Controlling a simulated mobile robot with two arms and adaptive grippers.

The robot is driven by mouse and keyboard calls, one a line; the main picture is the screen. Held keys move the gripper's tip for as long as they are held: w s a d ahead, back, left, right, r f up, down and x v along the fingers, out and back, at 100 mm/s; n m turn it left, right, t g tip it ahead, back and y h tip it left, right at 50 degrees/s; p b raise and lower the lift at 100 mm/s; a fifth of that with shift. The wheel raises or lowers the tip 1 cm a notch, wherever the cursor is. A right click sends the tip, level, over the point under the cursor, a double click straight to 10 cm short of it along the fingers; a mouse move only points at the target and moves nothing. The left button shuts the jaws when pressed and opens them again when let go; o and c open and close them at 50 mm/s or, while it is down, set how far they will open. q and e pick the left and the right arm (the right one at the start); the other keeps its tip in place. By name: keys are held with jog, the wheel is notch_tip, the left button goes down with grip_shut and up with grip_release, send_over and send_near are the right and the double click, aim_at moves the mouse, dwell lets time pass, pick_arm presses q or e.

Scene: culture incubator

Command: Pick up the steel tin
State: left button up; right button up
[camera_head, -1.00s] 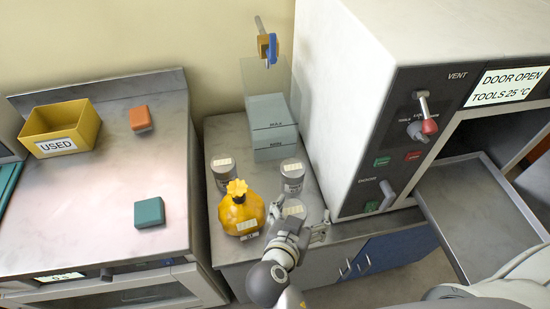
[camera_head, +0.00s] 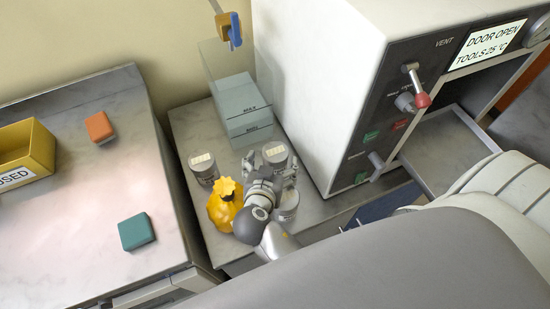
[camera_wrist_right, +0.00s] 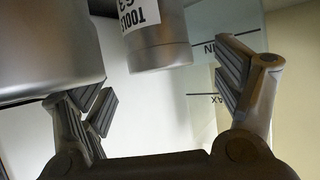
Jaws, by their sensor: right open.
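Grey steel tins with labels stand on the small side bench (camera_head: 187,125): one at left (camera_head: 203,169), one at the back right (camera_head: 277,154) and one at the front right (camera_head: 288,207). My right gripper (camera_head: 270,170) is open and empty among the two right-hand tins. In the right wrist view, a tin labelled TOOLS (camera_wrist_right: 158,45) shows between and beyond the open fingers (camera_wrist_right: 166,88). A second, larger-looking tin (camera_wrist_right: 45,45) is close beside the left finger; I cannot tell whether they touch. My left gripper is not in view.
A yellow knobbed container (camera_head: 224,205) stands left of my right gripper. A clear tank (camera_head: 243,105) with level lines stands behind the tins. The white incubator (camera_head: 310,80) rises close on the right. The left worktop holds an orange block (camera_head: 100,127) and a teal block (camera_head: 136,231).

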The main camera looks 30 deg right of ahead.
aim_at(274, 158)
jog(key=x, duration=0.2)
jog(key=p+x, duration=0.1)
jog(key=x, duration=0.2)
jog(key=shift+d+r, duration=0.15)
jog(key=shift+r, duration=0.1)
jog(key=shift+w+d+f, duration=0.1)
jog(key=shift+w+f, duration=0.1)
jog(key=shift+c, duration=0.4)
jog(key=shift+r, duration=0.1)
jog(key=c, duration=1.2)
